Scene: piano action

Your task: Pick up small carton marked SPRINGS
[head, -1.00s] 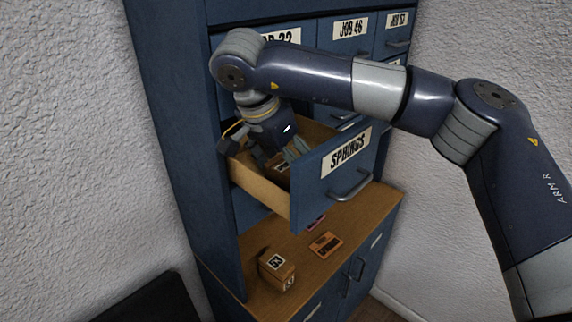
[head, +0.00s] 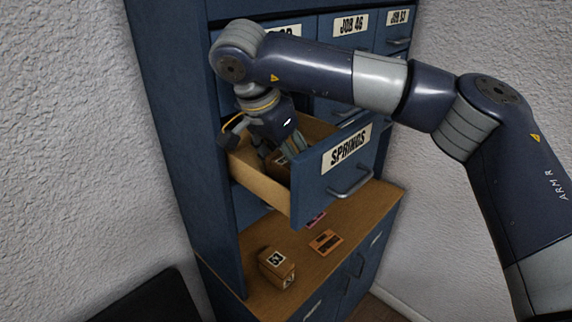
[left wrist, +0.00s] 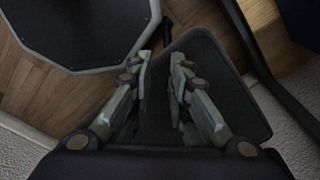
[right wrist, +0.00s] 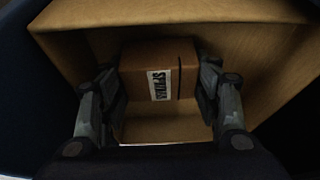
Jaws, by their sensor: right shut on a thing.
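The small brown carton marked SPRINGS (right wrist: 140,60) sits in the open drawer, its white label facing the right wrist camera. My right gripper (right wrist: 158,82) reaches down into the drawer with a finger on each side of the carton and is shut on it. In the head view the right gripper (head: 279,154) hides most of the carton. The drawer (head: 333,192) has a blue front labelled SPRINGS and stands pulled out of the cabinet. My left gripper (left wrist: 160,60) is empty, with its fingers apart above the floor, away from the drawer.
The drawer's wooden walls (head: 257,184) stand close around the right gripper. Below, a wooden ledge (head: 350,222) holds a small box (head: 277,268) and an orange flat item (head: 326,243). Other closed drawers (head: 345,55) are above. A dark surface (head: 155,298) is at lower left.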

